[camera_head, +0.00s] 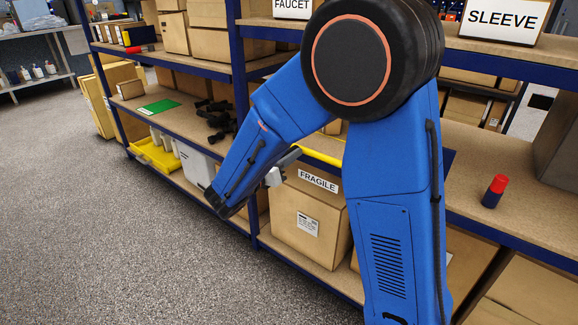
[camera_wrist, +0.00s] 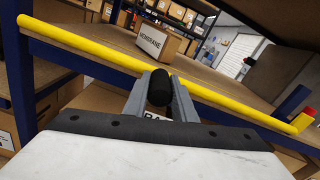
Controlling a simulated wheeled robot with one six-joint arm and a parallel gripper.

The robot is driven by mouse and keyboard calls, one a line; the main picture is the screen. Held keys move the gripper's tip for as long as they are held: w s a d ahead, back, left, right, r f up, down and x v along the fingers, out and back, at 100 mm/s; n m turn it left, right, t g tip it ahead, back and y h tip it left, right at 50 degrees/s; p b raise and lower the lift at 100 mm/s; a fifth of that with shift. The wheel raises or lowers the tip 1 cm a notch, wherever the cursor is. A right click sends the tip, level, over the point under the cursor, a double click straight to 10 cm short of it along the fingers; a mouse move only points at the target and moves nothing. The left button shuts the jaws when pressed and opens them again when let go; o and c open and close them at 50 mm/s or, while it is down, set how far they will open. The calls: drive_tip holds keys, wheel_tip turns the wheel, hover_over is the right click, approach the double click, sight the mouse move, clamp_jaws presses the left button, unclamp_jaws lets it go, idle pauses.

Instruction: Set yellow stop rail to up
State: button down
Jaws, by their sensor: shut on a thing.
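The yellow stop rail (camera_wrist: 90,54) runs slantwise across the wrist view, along the front of a shelf board. At its right end a short yellow arm bends back toward the shelf. In the head view only a short piece of the rail (camera_head: 320,157) shows between my arm links. My gripper (camera_wrist: 161,92) is at the middle of the rail, with its grey fingers shut on a round black knob (camera_wrist: 160,88). The knob sits right in front of the rail; its join to the rail is hidden. In the head view my gripper (camera_head: 277,174) is partly hidden by my arm.
A MEMBRANE box (camera_wrist: 157,43) stands on the shelf behind the rail. A FRAGILE box (camera_head: 310,215) stands on the lower shelf below my gripper. A red-capped blue object (camera_head: 494,192) stands on the right shelf. The grey floor at left is clear.

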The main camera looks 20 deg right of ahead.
drive_tip(key=shift+r, duration=1.7)
drive_tip(key=c, duration=1.5)
unclamp_jaws()
drive_tip(key=shift+r, duration=0.15)
drive_tip(key=shift+o, duration=0.2)
drive_tip(key=shift+a, duration=0.1)
drive_tip(key=shift+s+a+f, duration=0.2)
drive_tip(key=shift+s+a, duration=0.15)
drive_tip(key=shift+a, duration=0.1)
drive_tip(key=v, duration=1.6)
drive_tip(key=shift+a+r, duration=0.1)
